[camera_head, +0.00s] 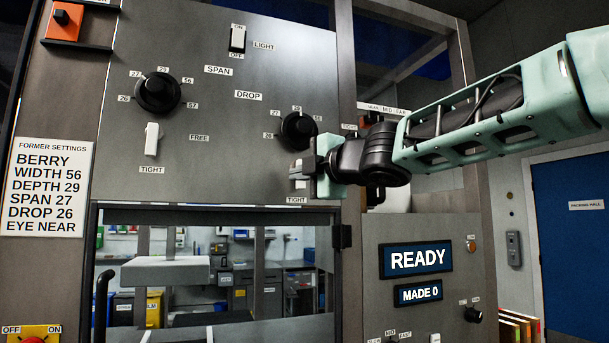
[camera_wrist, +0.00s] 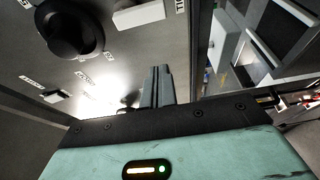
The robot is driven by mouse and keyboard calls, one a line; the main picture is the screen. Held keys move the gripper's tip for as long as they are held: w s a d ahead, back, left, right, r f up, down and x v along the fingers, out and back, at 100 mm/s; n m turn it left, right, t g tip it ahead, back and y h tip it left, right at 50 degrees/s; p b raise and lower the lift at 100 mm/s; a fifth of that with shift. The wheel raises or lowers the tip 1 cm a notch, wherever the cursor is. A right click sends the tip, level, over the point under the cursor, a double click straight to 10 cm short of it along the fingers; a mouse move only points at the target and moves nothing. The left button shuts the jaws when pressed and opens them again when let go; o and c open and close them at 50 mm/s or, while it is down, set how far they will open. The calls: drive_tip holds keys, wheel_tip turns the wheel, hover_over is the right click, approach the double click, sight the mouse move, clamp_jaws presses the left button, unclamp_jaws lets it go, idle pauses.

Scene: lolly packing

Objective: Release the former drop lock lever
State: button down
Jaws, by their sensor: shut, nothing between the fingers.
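The drop dial (camera_head: 299,127) is a black knob on the grey panel, with the DROP label (camera_head: 248,95) above it to the left. My gripper (camera_head: 303,171) is shut and empty just below this dial, in front of where a TIGHT label (camera_head: 297,200) shows.
The span dial (camera_head: 157,92) and its white lock lever (camera_head: 152,138) are to the left; that lever also shows in the wrist view (camera_wrist: 140,12). A light switch (camera_head: 237,39) is above. Below are the window frame and a READY display (camera_head: 417,260).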

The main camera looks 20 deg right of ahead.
drive_tip(key=x, duration=0.7)
drive_tip(key=shift+w+a, duration=0.1)
drive_tip(key=shift+w, duration=0.1)
drive_tip(key=shift+d+p, duration=0.7)
drive_tip(key=shift+d, duration=1.3)
